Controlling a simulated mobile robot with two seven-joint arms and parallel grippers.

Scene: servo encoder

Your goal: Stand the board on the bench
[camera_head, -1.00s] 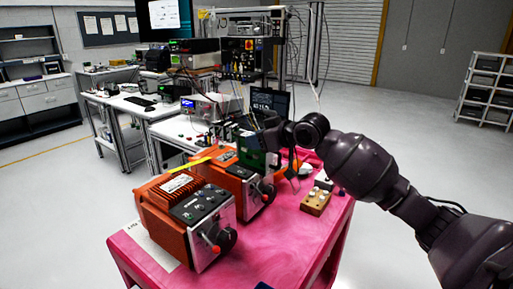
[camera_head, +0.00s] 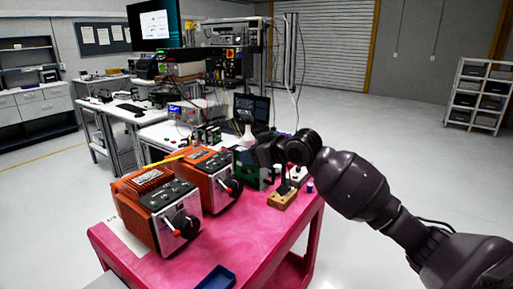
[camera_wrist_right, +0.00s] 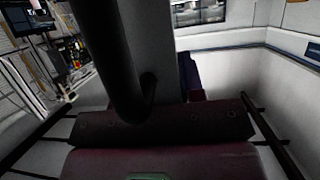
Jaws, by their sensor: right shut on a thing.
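The green board (camera_head: 250,168) is upright at the far edge of the pink cart in the head view, partly hidden by a dark gripper. My right gripper (camera_head: 262,160) is shut on the board, beside the orange units. From the head view I cannot tell whether the board touches the cart top. A white bench (camera_head: 160,133) stands behind the cart, with several small dark upright pieces (camera_head: 206,133) on it. In the right wrist view dark arm and gripper parts fill the middle, and a small green patch (camera_wrist_right: 148,177) shows at the bottom edge. My left gripper is not in view.
Two orange units (camera_head: 145,185) with knobs stand on the pink cart (camera_head: 235,245). A wooden block (camera_head: 283,200) with a dark lever and a blue tray (camera_head: 215,278) are also there. A laptop (camera_head: 251,110) and instruments crowd the bench. Open floor lies right.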

